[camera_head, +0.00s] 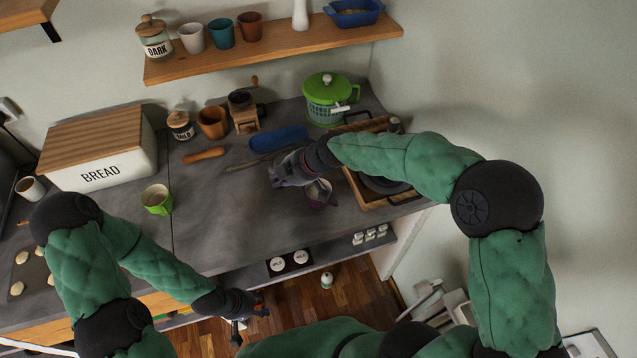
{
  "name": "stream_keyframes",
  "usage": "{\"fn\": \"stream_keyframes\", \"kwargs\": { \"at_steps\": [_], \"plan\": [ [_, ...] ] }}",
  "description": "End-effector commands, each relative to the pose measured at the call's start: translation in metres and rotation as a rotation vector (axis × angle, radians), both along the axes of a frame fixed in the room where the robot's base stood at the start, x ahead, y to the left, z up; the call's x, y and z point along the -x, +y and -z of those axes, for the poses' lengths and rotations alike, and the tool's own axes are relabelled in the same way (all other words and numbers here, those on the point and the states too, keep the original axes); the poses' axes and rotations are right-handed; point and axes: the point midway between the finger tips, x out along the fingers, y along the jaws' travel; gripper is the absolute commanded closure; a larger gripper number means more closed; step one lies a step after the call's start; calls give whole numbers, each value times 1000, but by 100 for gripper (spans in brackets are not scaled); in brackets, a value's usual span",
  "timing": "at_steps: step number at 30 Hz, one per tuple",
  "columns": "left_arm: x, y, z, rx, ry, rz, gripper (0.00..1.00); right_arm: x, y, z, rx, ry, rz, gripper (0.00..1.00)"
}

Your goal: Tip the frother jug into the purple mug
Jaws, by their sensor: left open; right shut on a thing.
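The purple mug (321,203) stands upright on the grey counter, left of the wooden tray, with its pale inside showing. My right gripper (285,174) is just left of and above the mug in the picture, shut on the frother jug. The jug is hard to tell apart from the grey fingers, so its tilt and contents cannot be told. I cannot tell whether it touches the mug. My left gripper (252,310) is open and empty, low in front of the counter, over the floor.
A wooden tray (405,200) with dark dishes lies under my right forearm. A green mug (157,199), bread box (95,160), blue dish (279,139), grinder (243,115) and green pot (328,95) stand around.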

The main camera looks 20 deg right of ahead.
Motion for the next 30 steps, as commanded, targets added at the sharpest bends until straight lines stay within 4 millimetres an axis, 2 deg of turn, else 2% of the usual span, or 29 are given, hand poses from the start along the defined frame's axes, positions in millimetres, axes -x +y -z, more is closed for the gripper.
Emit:
{"fn": "stream_keyframes", "kwargs": {
  "at_steps": [1, 30],
  "plan": [
    [0, 0, -9, 0, 0, 0, 49, -1, 1, -4, 6, 6, 1, 100],
    [0, 0, -97, 0, 0, 0, 49, -1, 15, -4, 92, 127, 60, 100]
  ]
}}
